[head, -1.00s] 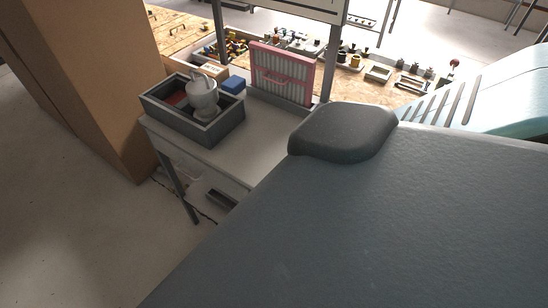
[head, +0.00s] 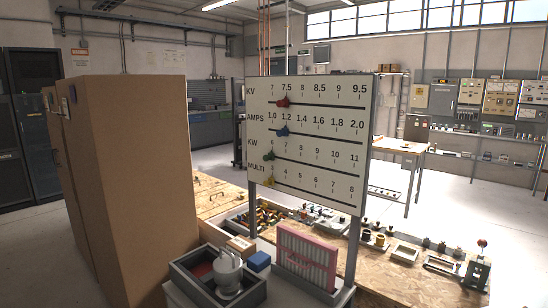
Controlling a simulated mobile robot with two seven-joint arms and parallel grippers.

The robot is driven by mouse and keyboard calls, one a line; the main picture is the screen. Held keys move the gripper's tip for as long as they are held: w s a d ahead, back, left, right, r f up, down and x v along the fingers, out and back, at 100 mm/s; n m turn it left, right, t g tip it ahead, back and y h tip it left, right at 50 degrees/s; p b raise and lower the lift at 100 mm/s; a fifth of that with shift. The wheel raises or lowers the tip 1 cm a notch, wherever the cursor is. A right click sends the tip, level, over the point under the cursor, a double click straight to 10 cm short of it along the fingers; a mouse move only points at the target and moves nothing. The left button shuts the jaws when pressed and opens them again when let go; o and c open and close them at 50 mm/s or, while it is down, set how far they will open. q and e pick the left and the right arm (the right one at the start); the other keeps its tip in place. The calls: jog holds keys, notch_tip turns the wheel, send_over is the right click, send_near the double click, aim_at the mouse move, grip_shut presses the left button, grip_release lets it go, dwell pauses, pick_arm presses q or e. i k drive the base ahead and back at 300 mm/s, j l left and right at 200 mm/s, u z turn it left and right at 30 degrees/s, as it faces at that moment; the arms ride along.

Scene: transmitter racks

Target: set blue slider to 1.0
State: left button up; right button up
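The slider board (head: 318,208) is a white upright panel on grey posts, with four scale rows. The blue slider (head: 283,131) is on the second row, AMPS, just under the 1.2 mark and right of the 1.0 mark (head: 271,115). The red slider (head: 283,102) is on the KV row near 7.5. The green slider (head: 269,156) is near the left end of the KW row. The yellow slider (head: 270,181) is near the left end of the MULTI row. Neither of my grippers is in view.
Below the board are a grey box (head: 249,293) holding a white mortar (head: 228,272), a blue block (head: 259,261) and a pink rack (head: 306,258). A tall brown cabinet (head: 140,180) stands left. A wooden workbench (head: 375,277) with small parts lies behind.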

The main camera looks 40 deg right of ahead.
aim_at(284, 132)
jog(key=z, duration=1.6)
